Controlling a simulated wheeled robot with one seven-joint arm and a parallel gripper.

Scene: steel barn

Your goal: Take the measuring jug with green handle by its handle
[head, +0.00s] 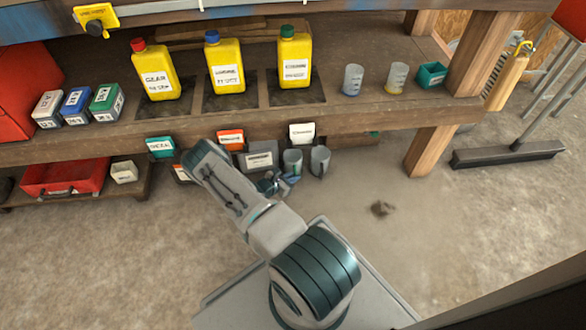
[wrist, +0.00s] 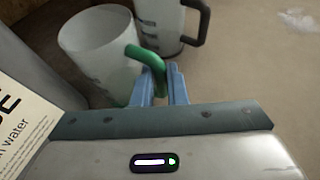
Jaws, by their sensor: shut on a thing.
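The measuring jug with the green handle (wrist: 95,62) stands upright in the left half of the wrist view, a whitish translucent cup. Its green handle (wrist: 148,60) reaches down between the blue fingers of my gripper (wrist: 161,84). My gripper is shut on the handle. In the head view the jug (head: 292,160) is on the low level in front of the bench, with my gripper (head: 282,182) at its front left. The fingers partly hide the handle's lower end.
A second jug with a dark handle (wrist: 165,22) stands close behind; it also shows in the head view (head: 319,160). A grey labelled container (head: 261,158) is on the left. The bench edge (head: 370,118) overhangs above. Floor to the right is mostly clear.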

